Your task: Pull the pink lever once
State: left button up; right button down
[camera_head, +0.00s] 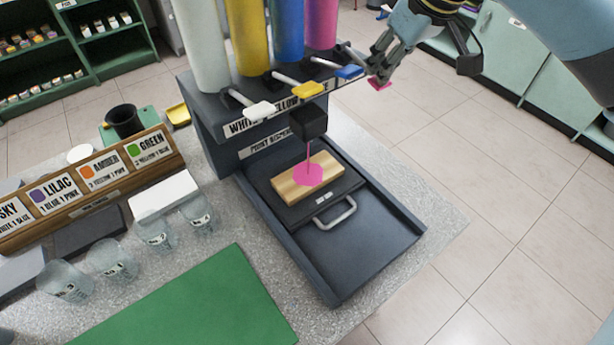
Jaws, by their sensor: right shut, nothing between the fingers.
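The pink lever (379,84) is at the right end of a row of levers on the dark dispenser (212,125). Its pink handle sits lower than the other handles. My right gripper (377,70) is shut with nothing held, its fingertips just above the pink handle and overlapping its rod; whether they touch cannot be told. A thin pink stream (308,155) falls from the black nozzle (309,121) onto a wooden block (290,186), where a round pink puddle (309,175) lies. My left gripper is out of view.
White (258,110), yellow (307,90) and blue (349,72) levers stand left of the pink one. The block sits on a dark sliding tray with a handle (335,212). Clear cups (112,260) and a green mat (190,305) are at left. Floor lies open at right.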

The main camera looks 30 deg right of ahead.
notch_tip(320, 180, up, 2)
jog(key=p, duration=0.3)
jog(key=shift+r, duration=0.25)
jog(key=shift+r+p, duration=0.35)
jog(key=shift+r, duration=1.6)
jog(key=shift+r, duration=0.1)
jog(key=shift+r, duration=2.9)
jog(key=shift+s+f, duration=0.1)
